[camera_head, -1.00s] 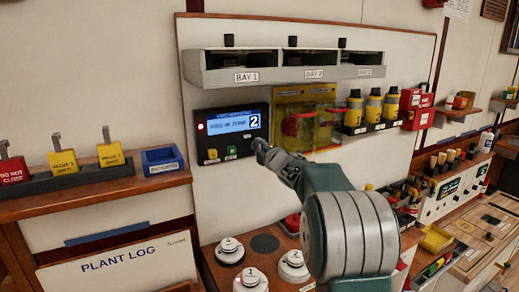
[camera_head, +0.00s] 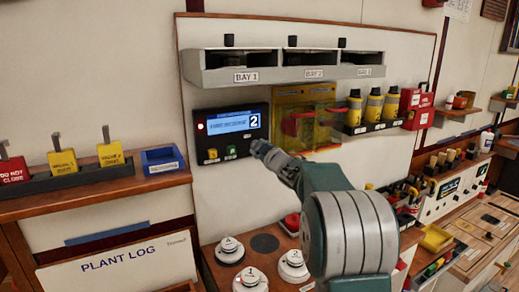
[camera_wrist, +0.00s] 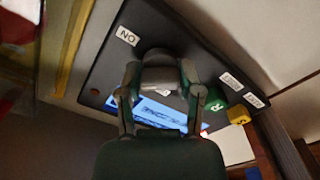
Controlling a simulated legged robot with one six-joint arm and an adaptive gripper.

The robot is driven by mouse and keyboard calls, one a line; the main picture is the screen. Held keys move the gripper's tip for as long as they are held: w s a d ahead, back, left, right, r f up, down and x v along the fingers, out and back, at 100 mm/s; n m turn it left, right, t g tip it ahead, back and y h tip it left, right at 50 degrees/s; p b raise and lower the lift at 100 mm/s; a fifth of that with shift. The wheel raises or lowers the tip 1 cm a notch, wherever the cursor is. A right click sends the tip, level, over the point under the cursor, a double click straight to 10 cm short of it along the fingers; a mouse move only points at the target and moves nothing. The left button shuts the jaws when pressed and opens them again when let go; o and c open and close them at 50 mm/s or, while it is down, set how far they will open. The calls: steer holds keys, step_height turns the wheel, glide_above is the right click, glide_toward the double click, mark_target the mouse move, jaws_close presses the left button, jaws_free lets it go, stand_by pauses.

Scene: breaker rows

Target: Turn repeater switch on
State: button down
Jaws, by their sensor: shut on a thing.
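The black control box (camera_head: 205,143) is on the wall panel, with a blue display (camera_head: 228,123), a red light, a yellow button and a green button (camera_head: 231,151). My gripper (camera_head: 258,150) is at the box's lower right corner. In the wrist view its two fingers (camera_wrist: 160,78) close around a dark rounded knob (camera_wrist: 155,54) on the box face. A white "ON" label (camera_wrist: 127,36) is beside the knob. The fingers hide much of the knob, so its exact setting cannot be told. The display (camera_wrist: 150,112) shows partly behind the fingers.
A yellow transparent cover (camera_head: 320,125) with red parts is just right of the box. Grey bays (camera_head: 285,76) run above it. Numbered white knobs (camera_head: 243,280) sit on the shelf below. A blue tray (camera_head: 162,160) stands to the left.

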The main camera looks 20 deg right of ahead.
steer(key=m, duration=0.4)
steer(key=shift+f, duration=0.2)
steer(key=shift+m, duration=1.9)
steer(key=shift+a+r, duration=0.1)
steer(key=shift+c, duration=1.3)
jaws_free()
steer(key=shift+w, duration=0.1)
steer(key=s, duration=1.2)
steer(key=shift+d, duration=0.25)
